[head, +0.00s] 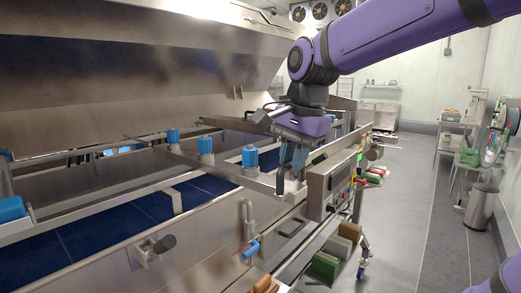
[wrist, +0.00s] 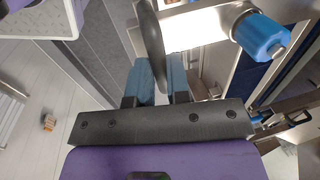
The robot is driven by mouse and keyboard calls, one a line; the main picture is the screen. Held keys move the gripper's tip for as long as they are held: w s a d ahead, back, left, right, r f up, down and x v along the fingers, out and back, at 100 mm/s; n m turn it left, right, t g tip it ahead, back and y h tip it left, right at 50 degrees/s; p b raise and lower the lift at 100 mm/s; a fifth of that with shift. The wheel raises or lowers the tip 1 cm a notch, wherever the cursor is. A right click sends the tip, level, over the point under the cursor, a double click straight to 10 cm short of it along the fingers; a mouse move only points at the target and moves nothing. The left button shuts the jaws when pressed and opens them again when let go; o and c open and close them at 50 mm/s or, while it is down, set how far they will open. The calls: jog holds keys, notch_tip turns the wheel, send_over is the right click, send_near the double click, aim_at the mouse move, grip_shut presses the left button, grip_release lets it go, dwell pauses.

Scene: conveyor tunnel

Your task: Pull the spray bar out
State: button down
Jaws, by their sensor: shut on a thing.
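The spray bar (head: 232,172) is a pale metal bar with blue nozzles (head: 205,146) along it. It lies across the blue belt of the conveyor tunnel, its near end at the tunnel's front side wall. My gripper (head: 291,168) points down at that near end, its blue fingers shut there. In the wrist view my gripper (wrist: 160,82) has its fingers on both sides of a dark, thin, rounded plate (wrist: 150,38) at the bar's end. The bright bar (wrist: 195,28) and one blue nozzle (wrist: 262,36) show beside it. The exact contact is partly hidden.
The raised steel hood (head: 130,70) hangs over the belt (head: 140,205). A control box (head: 340,180) stands close right of my gripper. A blue-handled latch (head: 250,248) is on the front wall. The grey floor (head: 405,210) at right is clear; a bin (head: 482,205) stands beyond.

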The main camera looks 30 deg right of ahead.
jog(key=s+d, duration=0.3)
jog(key=s, duration=0.4)
jog(key=c, duration=1.1)
grip_release()
jog(key=shift+s, duration=0.25)
notch_tip(320, 180, up, 11)
jog(key=s, duration=0.1)
jog(key=shift+s+d+f, duration=0.15)
jog(key=shift+s+d, duration=0.25)
jog(key=shift+d, duration=0.05)
